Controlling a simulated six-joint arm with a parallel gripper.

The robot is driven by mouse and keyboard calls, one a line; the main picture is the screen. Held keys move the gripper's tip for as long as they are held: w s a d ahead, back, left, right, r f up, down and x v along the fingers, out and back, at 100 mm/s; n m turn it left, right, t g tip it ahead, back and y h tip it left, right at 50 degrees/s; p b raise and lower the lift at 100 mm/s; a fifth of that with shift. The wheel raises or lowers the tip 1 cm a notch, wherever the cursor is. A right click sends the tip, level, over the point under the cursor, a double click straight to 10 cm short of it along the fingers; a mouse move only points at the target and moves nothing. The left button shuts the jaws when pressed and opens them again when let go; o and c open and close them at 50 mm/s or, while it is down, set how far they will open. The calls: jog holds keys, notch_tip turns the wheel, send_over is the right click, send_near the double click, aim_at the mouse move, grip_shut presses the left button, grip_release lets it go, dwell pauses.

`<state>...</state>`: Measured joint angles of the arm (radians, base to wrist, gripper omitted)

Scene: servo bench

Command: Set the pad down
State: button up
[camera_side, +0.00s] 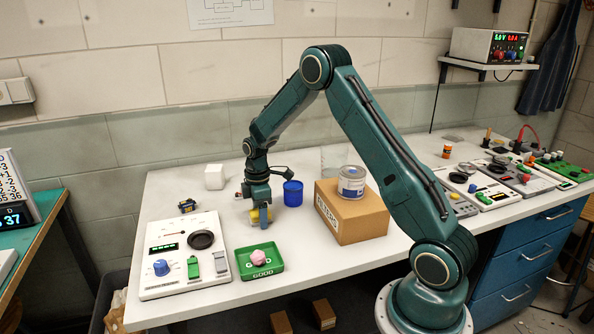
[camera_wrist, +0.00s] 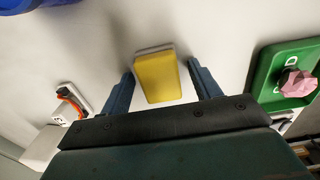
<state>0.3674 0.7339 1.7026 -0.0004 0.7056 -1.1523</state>
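The pad is a yellow block with a pale grey edge; it shows in the side view (camera_side: 263,215) at the bench's middle left and in the wrist view (camera_wrist: 157,78). It appears to lie on the white bench top. My gripper (camera_side: 258,209) points down over it. In the wrist view my gripper's two fingers (camera_wrist: 160,72) stand on either side of the pad, with a strip of bench showing between each finger and the pad. The gripper is open. In the side view the fingers partly hide the pad.
A green tray marked GOOD (camera_side: 276,270) holds a pink faceted piece (camera_side: 264,257). A panel with a blue knob (camera_side: 161,267) stands left of it. A blue cup (camera_side: 293,193) and a cardboard box (camera_side: 350,218) bearing a tin (camera_side: 351,182) stand to the right. A white cube (camera_side: 214,176) sits behind.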

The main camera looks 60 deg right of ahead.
jog(key=shift+r, duration=0.1)
notch_tip(320, 180, up, 12)
dwell(0.8)
jog(key=shift+r, duration=0.1)
dwell(0.4)
jog(key=s+a+r+m+t, duration=0.3)
jog(key=s+a+r+m, duration=0.1)
jog(key=s+a+r, duration=0.8)
jog(key=s+a+m+t, duration=0.1)
jog(key=s+a+m, duration=0.1)
jog(key=s, duration=0.6)
jog(key=s+a+m+t, duration=0.1)
jog(key=s+a+m, duration=0.2)
jog(key=s, duration=0.5)
jog(key=shift+a+r+t, duration=0.3)
jog(key=shift+a+r, duration=0.05)
